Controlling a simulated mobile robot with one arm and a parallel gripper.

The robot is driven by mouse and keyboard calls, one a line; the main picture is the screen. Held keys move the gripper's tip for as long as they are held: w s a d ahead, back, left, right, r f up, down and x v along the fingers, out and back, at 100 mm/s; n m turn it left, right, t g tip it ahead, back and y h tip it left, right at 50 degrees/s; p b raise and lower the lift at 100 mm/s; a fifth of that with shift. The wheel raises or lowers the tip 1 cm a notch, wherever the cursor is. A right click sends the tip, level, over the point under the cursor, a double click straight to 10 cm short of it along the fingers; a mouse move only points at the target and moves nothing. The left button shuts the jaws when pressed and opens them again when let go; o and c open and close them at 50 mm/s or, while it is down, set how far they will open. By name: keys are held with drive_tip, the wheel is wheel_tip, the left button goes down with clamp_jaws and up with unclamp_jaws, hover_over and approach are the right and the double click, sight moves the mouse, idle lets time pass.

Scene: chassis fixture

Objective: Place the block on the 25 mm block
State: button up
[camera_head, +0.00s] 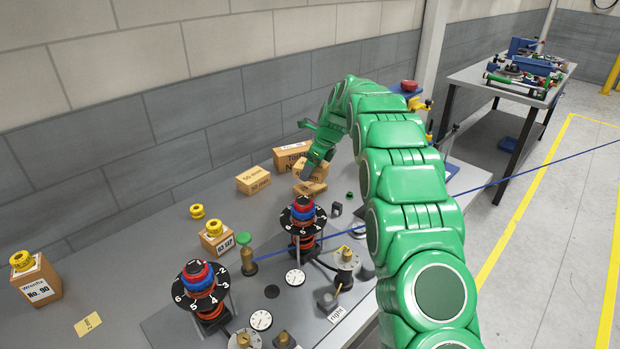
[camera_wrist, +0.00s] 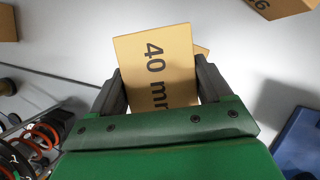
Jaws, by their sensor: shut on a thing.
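My gripper (camera_wrist: 155,95) is shut on a tan block marked "40 mm" (camera_wrist: 152,65), with one finger on each side of it. A sliver of another tan block (camera_wrist: 202,50) shows behind the held block's right edge; its marking is hidden. In the head view my gripper (camera_head: 309,174) is low over the back of the bench, among tan blocks (camera_head: 312,188). The finger partly covers their markings, so I cannot read which is the 25 mm block. I cannot tell whether the held block touches the one below.
A "50 mm" block (camera_head: 253,181) lies left of my gripper, and a larger labelled box (camera_head: 290,155) stands just behind. Numbered dial towers (camera_head: 303,218) stand in front. A blue part (camera_wrist: 300,140) lies at lower right in the wrist view. The bench's left side has free room.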

sight(310, 186)
drive_tip(key=shift+w+a+f, duration=0.15)
drive_tip(key=shift+w+f, duration=0.4)
drive_tip(key=shift+f, duration=0.15)
drive_tip(key=shift+w+a+f, duration=0.1)
drive_tip(key=shift+w+f, duration=0.4)
drive_tip(key=shift+f, duration=1.55)
drive_tip(key=shift+f, duration=0.15)
drive_tip(key=o, duration=1.1)
drive_tip(key=shift+c, duration=0.2)
